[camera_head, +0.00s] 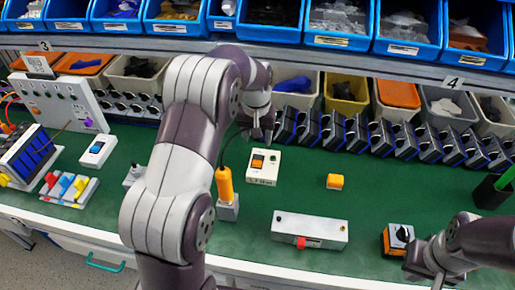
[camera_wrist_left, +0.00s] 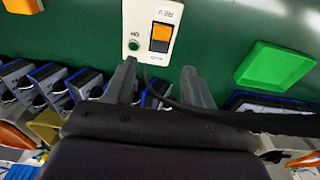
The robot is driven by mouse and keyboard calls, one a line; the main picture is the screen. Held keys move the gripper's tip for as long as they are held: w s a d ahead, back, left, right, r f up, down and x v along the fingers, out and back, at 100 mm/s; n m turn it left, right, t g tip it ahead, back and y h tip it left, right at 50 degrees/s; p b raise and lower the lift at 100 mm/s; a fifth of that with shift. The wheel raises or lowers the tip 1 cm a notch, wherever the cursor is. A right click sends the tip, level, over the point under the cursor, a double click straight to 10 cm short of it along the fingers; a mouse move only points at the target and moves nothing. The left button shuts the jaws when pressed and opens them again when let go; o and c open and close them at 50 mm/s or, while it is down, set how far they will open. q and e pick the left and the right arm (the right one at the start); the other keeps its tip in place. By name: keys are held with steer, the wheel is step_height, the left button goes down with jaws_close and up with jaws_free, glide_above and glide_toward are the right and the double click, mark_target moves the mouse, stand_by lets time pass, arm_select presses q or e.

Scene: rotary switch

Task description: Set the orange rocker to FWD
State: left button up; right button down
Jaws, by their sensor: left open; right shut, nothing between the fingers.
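A small white panel (camera_head: 249,176) sits on the green bench in the middle of the head view. Its orange rocker (camera_head: 257,160) also shows in the left wrist view (camera_wrist_left: 161,32). There its orange half faces the REV mark and its black half faces the FWD mark; which side is pressed in I cannot tell. A green round button marked ON is beside it. My left gripper (camera_wrist_left: 157,75) is open and empty, fingers apart just off the panel's FWD edge; contact I cannot tell. My right gripper (camera_head: 420,264) is shut and empty, far to the right.
An orange-handled post (camera_head: 225,185) stands left of the panel. A green tray (camera_wrist_left: 275,65) shows in the wrist view. Bins line the back.

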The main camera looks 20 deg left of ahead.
arm_select(q)
steer(key=r, duration=0.4)
steer(key=shift+s+r, duration=0.1)
steer(key=shift+s, duration=0.1)
steer(key=shift+s+d, duration=0.1)
steer(key=s+d+m+p, duration=0.1)
steer(key=s+d+p, duration=0.1)
steer(key=s, duration=0.8)
steer(key=s+d+m+p, duration=0.2)
steer(key=s+d, duration=0.3)
steer(key=s, duration=0.6)
steer(key=shift+d+r+p, duration=0.2)
steer(key=shift+r+p, duration=0.2)
steer(key=shift+p, duration=0.2)
steer(key=shift+s, duration=0.1)
steer(key=shift+a, duration=0.1)
